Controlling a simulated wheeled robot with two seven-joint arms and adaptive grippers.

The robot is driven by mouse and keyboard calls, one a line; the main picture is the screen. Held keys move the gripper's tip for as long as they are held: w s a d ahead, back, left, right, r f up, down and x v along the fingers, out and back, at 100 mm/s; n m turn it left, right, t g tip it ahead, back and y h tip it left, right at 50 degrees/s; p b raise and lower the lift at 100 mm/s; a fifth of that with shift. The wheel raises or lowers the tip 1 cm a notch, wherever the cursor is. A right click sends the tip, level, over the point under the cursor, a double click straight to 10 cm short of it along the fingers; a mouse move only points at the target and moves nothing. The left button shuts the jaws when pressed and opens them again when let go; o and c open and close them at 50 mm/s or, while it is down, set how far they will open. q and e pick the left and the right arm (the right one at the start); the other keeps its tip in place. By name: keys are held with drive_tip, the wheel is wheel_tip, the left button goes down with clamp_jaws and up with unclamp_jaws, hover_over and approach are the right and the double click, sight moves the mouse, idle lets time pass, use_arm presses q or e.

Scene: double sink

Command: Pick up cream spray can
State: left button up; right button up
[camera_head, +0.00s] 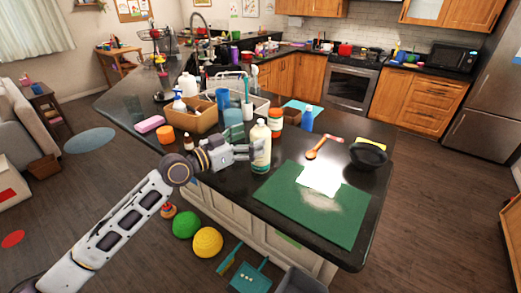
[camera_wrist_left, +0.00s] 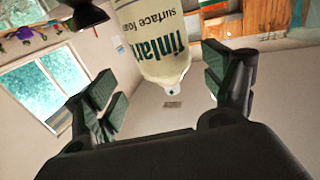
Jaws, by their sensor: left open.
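A cream-coloured can (camera_head: 261,155) with a dark-printed label stands upright on the black counter, near its front edge. My left gripper (camera_head: 248,151) reaches in from the left at the can's height, its fingertips right beside it. In the left wrist view the can (camera_wrist_left: 155,45) shows large at the top centre, with "surface foam" on its label. It lies in the gap between the two open fingers of my left gripper (camera_wrist_left: 155,92). Clear space shows on both sides of it, and the fingers are not closed on it. My right gripper is not in view.
A cardboard box (camera_head: 205,118) and an orange-and-white jar (camera_head: 276,120) stand behind the can. A small brown bottle (camera_head: 188,142) is to the left. A green mat (camera_head: 325,215), a wooden spoon (camera_head: 316,150) and a black bowl (camera_head: 368,156) lie to the right.

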sight(261, 132)
use_arm(q)
drive_tip(key=shift+w+d+r+p, duration=0.15)
drive_tip(key=shift+w+d+p, duration=0.5)
drive_tip(key=shift+w+d, duration=0.35)
drive_tip(key=shift+p+x, duration=0.4)
drive_tip(key=shift+x, duration=0.7)
drive_tip(key=shift+w+a, duration=0.15)
drive_tip(key=c, duration=0.7)
clamp_jaws()
